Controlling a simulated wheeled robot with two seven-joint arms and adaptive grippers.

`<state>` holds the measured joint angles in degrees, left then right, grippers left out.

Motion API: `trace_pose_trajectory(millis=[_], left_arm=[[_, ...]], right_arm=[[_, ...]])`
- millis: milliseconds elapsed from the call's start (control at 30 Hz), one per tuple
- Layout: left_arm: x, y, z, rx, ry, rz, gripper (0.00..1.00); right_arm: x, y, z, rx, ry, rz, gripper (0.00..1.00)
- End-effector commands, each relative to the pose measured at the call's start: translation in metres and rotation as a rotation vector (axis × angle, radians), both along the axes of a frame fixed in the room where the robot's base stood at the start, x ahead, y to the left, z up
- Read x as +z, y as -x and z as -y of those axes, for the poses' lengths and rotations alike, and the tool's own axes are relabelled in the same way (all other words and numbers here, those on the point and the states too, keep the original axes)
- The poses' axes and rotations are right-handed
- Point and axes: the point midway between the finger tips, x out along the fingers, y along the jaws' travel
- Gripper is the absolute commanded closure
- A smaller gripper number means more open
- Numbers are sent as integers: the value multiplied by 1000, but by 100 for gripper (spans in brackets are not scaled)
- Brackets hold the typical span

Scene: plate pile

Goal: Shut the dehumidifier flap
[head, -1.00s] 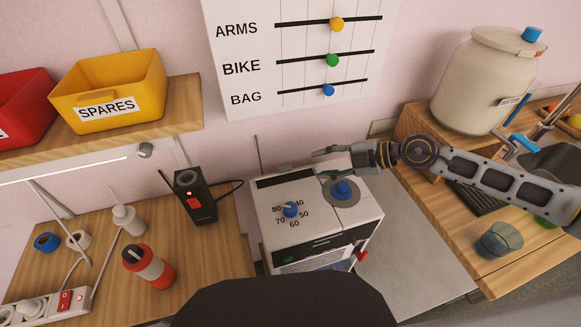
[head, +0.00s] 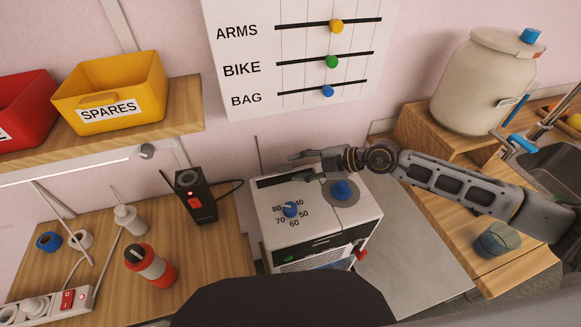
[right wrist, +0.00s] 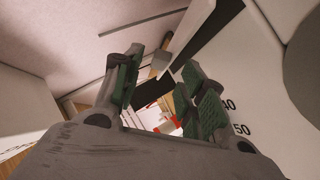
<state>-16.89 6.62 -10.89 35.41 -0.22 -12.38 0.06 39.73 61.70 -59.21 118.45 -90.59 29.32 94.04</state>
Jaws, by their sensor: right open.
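The dehumidifier (head: 352,217) is a white box with a numbered blue dial (head: 291,209), a blue knob (head: 342,190) on a grey disc, and a dark front panel. A dark slot (head: 268,183) runs along the back of its top; I cannot tell for certain which part is the flap. My right gripper (head: 298,168) is open and empty above the back of the top, fingers pointing left, partly hiding the slot. In the right wrist view, the fingers (right wrist: 162,92) are spread, with the numbered top (right wrist: 260,90) to their right. My left gripper is not in view.
A black device (head: 195,197) with a red switch stands left of the dehumidifier. A red bottle (head: 150,266) is on the left table. A large cream jar (head: 484,85) stands at the back right.

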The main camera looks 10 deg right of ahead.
Motion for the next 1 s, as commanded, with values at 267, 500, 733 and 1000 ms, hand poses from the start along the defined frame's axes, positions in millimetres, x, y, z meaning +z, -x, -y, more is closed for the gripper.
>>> trace_pose_trajectory(millis=[267, 500, 733, 1000], left_arm=[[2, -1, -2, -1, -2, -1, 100], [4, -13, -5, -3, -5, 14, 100], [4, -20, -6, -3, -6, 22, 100], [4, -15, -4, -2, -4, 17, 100]], right_arm=[[-10, -8, -19, 1, -2, 0, 59], [-17, -13, -29, 1, -1, 1, 59], [-18, -14, -31, 0, 0, 0, 59], [-18, -14, -31, 0, 0, 1, 70]])
